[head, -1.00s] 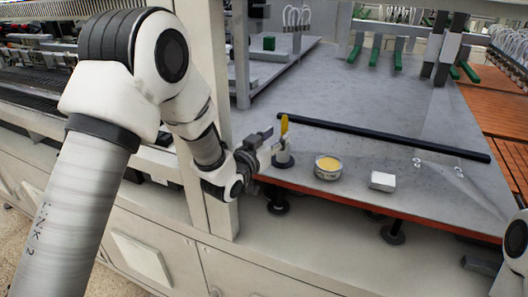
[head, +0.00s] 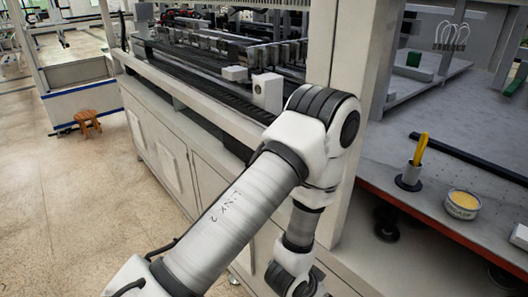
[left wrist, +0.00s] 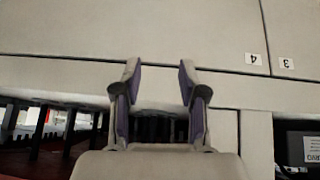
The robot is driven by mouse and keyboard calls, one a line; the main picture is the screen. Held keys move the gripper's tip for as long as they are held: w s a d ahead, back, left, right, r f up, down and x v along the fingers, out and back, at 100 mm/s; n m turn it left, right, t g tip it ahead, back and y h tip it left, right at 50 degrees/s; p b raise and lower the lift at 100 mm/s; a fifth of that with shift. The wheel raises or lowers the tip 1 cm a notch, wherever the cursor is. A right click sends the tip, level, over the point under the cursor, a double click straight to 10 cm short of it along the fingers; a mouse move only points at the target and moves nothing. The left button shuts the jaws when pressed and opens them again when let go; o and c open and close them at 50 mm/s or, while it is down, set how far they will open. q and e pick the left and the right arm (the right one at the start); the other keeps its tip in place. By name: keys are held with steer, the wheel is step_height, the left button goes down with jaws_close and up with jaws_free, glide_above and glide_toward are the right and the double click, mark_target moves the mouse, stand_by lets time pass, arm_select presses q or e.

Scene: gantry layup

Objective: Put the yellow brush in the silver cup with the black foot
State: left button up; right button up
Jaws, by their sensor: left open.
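The yellow brush (head: 420,149) stands, slightly tilted, in the silver cup (head: 411,173) near the front edge of the grey table. The cup's dark foot (head: 407,186) rests on the table. My left arm reaches down to the left of the table, apart from the cup; its gripper's fingers are not clear in the head view. In the left wrist view my left gripper (left wrist: 159,72) is open and empty, facing pale machine panels. My right gripper is not in view.
A round tin with yellow contents (head: 462,204) stands right of the cup. A black bar (head: 470,158) lies behind them. A pale upright post (head: 345,120) stands left of the table. A wooden stool (head: 87,121) stands on open floor far left.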

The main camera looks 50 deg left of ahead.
arm_select(q)
steer(key=s+f+g+b, duration=0.2)
steer(key=s+f+g, duration=0.1)
steer(key=s+f, duration=0.4)
steer(key=s+f+g+y+b, duration=0.1)
steer(key=s+f+g, duration=0.2)
steer(key=s+f, duration=0.4)
steer(key=s, duration=0.5)
steer(key=shift+a+n+g+b, duration=0.35)
steer(key=shift+a+n+g, duration=0.05)
steer(key=shift+s, duration=0.1)
